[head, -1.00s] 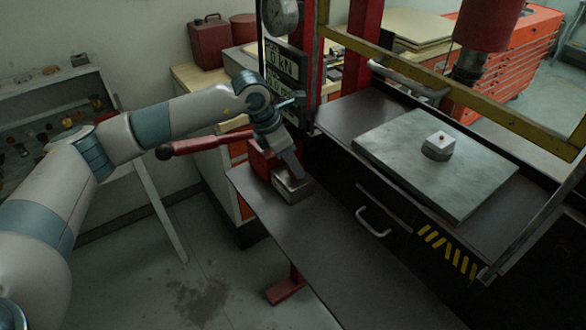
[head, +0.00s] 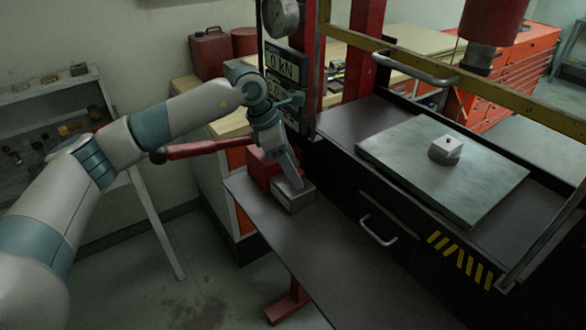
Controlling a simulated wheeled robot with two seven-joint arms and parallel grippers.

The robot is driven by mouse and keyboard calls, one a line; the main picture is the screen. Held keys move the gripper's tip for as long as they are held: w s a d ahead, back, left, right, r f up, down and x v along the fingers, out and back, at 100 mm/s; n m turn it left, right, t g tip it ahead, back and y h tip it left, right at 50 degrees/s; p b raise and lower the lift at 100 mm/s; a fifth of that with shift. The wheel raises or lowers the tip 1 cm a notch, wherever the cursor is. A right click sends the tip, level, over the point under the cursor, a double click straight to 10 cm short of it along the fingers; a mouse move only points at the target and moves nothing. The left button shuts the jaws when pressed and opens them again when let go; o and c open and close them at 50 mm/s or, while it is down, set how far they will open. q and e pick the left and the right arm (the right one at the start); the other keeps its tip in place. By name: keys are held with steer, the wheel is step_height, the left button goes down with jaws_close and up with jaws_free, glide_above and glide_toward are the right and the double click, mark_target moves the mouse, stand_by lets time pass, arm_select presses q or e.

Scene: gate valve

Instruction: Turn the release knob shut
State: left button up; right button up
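My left gripper (head: 297,184) points down at the front of the red hand pump (head: 262,167), just over a grey metal block (head: 293,197) at the pump's end. Its fingers look like one narrow shape, so I cannot tell whether they are open or shut. The release knob cannot be made out; the gripper may cover it. The pump's red lever (head: 205,148) with a dark grip sticks out to the left, behind my forearm. A display (head: 281,66) on the press frame reads about 0 kN. My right gripper is not in view.
A dial gauge (head: 280,16) is above the display. A grey plate (head: 440,180) on the press bed carries a small metal block (head: 446,150) beneath the red ram (head: 492,20). A yellow frame bar (head: 440,65) crosses in front. The dark shelf (head: 320,240) before the pump is bare.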

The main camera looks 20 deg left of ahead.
arm_select(q)
steer(key=shift+r, duration=0.1)
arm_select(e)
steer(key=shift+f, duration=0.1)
arm_select(q)
steer(key=shift+s+a+r, duration=0.1)
steer(key=shift+a+r, duration=0.05)
steer(key=shift+r, duration=0.05)
steer(key=b+v, duration=0.5)
steer(key=v, duration=1.1)
steer(key=shift+r, duration=0.35)
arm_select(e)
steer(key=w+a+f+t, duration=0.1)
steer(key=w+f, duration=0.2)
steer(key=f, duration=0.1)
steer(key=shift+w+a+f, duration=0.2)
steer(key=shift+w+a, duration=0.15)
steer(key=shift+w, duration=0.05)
arm_select(q)
steer(key=shift+s, duration=0.1)
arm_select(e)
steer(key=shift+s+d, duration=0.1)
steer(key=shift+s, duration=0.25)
